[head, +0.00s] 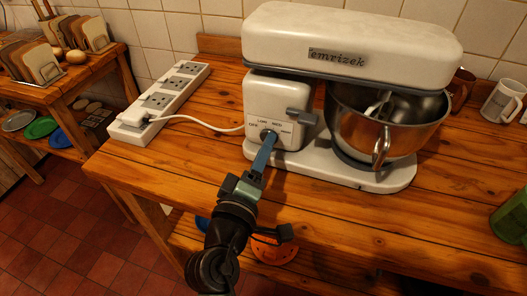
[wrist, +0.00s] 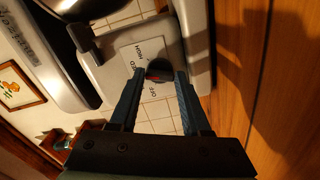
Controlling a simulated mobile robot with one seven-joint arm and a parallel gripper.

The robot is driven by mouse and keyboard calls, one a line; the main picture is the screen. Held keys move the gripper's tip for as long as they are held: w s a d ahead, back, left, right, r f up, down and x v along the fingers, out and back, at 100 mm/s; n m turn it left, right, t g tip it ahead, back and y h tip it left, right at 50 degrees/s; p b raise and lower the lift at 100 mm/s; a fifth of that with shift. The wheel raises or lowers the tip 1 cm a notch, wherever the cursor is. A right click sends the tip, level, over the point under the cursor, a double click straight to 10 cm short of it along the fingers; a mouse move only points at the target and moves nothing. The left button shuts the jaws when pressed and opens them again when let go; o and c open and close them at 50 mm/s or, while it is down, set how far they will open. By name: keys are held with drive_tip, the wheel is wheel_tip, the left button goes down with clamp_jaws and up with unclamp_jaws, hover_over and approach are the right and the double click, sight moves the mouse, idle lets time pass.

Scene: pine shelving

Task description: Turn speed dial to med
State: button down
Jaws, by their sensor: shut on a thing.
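The white stand mixer (head: 350,40) stands on the wooden counter. Its speed dial (head: 268,134) is a dark round knob on the front panel, with OFF, LOW, MED and HIGH printed around it. My gripper (head: 267,143) reaches up to the panel and hides part of the dial. In the wrist view, my gripper (wrist: 157,76) has one finger on each side of the dial (wrist: 157,67) and is shut on it. A small red mark shows on the dial. Which label it points to, I cannot tell.
A grey lever (head: 300,116) sticks out right of the dial, close to my gripper. The steel bowl (head: 380,120) sits under the mixer head. A white power strip (head: 165,100) with the mixer's cord lies on the left. Mugs (head: 503,101) stand at the right. The front counter is clear.

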drive_tip(key=shift+c, duration=1.8)
unclamp_jaws()
